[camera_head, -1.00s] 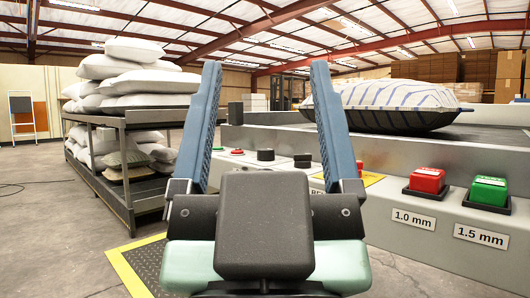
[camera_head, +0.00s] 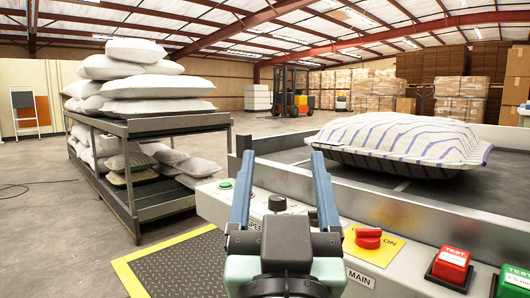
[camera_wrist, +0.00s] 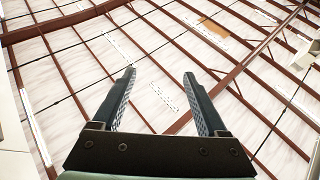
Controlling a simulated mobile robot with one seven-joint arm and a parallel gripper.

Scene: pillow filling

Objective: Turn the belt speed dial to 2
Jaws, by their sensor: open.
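A black round dial (camera_head: 277,203) sits on top of the grey control panel (camera_head: 215,206), with a partly hidden label below it that seems to read "SPEED". Its pointer setting is too small to read. My gripper (camera_head: 281,157) points upward in front of the panel, and the dial shows between its two blue fingers. The fingers are spread and empty, apart from the dial as far as I can tell. In the wrist view the open fingers (camera_wrist: 160,74) face only the roof.
A green button (camera_head: 225,185) lies left of the dial, and a red rotary switch (camera_head: 369,238) on a yellow plate lies right of it. Red (camera_head: 451,264) and green (camera_head: 514,281) buttons are farther right. A striped pillow (camera_head: 397,141) lies on the belt. A rack (camera_head: 131,200) holds white pillows.

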